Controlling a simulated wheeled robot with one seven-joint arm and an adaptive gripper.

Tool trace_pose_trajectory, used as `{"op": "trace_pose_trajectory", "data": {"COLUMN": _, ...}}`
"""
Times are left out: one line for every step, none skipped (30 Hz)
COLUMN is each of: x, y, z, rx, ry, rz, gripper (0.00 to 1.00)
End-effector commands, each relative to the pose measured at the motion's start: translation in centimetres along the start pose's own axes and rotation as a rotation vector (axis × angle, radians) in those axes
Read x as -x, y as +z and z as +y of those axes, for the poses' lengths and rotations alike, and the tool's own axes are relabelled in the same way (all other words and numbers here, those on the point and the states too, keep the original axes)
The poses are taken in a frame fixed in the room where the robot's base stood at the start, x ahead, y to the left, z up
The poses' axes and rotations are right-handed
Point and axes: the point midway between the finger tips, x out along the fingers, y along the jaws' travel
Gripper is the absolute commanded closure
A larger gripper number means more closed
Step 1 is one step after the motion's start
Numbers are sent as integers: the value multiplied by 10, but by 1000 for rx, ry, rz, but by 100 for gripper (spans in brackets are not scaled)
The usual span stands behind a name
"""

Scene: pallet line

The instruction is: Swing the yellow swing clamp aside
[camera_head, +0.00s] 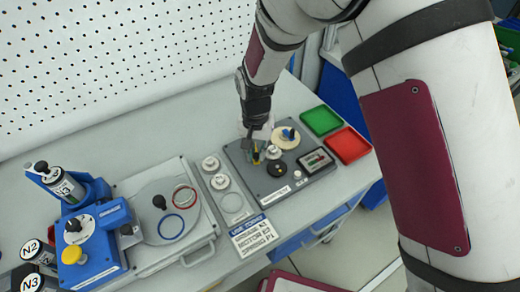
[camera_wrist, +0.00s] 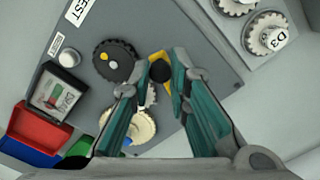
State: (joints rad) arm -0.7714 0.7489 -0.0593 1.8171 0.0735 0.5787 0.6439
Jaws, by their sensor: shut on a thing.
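The yellow swing clamp (camera_wrist: 167,57) shows in the wrist view as a short yellow bar with a dark round knob (camera_wrist: 160,71). My gripper (camera_wrist: 157,78) is shut on the clamp, with its two teal fingers on either side of the knob.
On the plate are a black gear (camera_wrist: 115,60), a cream gear (camera_wrist: 140,127) and a gauge box (camera_head: 316,160). Green (camera_head: 321,120) and red (camera_head: 347,145) trays lie to the right. Pale gears (camera_wrist: 267,34) sit on a neighbouring strip.

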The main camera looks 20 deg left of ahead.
Motion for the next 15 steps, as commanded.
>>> {"op": "trace_pose_trajectory", "data": {"x": 3, "y": 2, "z": -4, "rx": -28, "ry": -3, "rz": 3, "gripper": 100}}
{"op": "trace_pose_trajectory", "data": {"x": 3, "y": 2, "z": -5, "rx": -45, "ry": -3, "rz": 3, "gripper": 100}}
{"op": "trace_pose_trajectory", "data": {"x": 3, "y": 2, "z": -6, "rx": -68, "ry": -4, "rz": 4, "gripper": 100}}
{"op": "trace_pose_trajectory", "data": {"x": 3, "y": 2, "z": -7, "rx": -83, "ry": -4, "rz": 5, "gripper": 100}}
{"op": "trace_pose_trajectory", "data": {"x": 3, "y": 3, "z": -8, "rx": -98, "ry": -4, "rz": 5, "gripper": 100}}
{"op": "trace_pose_trajectory", "data": {"x": 3, "y": 3, "z": -9, "rx": -117, "ry": -4, "rz": 4, "gripper": 100}}
{"op": "trace_pose_trajectory", "data": {"x": 2, "y": 3, "z": -10, "rx": -128, "ry": -4, "rz": 4, "gripper": 100}}
{"op": "trace_pose_trajectory", "data": {"x": 2, "y": 4, "z": -10, "rx": -139, "ry": -4, "rz": 4, "gripper": 100}}
{"op": "trace_pose_trajectory", "data": {"x": 2, "y": 4, "z": -11, "rx": -152, "ry": -4, "rz": 4, "gripper": 100}}
{"op": "trace_pose_trajectory", "data": {"x": 2, "y": 4, "z": -12, "rx": -159, "ry": -4, "rz": 4, "gripper": 100}}
{"op": "trace_pose_trajectory", "data": {"x": 2, "y": 4, "z": -12, "rx": -167, "ry": -5, "rz": 4, "gripper": 100}}
{"op": "trace_pose_trajectory", "data": {"x": 2, "y": 4, "z": -13, "rx": -175, "ry": -5, "rz": 4, "gripper": 100}}
{"op": "trace_pose_trajectory", "data": {"x": 2, "y": 3, "z": -13, "rx": -181, "ry": -5, "rz": 5, "gripper": 100}}
{"op": "trace_pose_trajectory", "data": {"x": 2, "y": 3, "z": -13, "rx": -186, "ry": -5, "rz": 5, "gripper": 100}}
{"op": "trace_pose_trajectory", "data": {"x": 2, "y": 3, "z": -14, "rx": -191, "ry": -6, "rz": 5, "gripper": 100}}
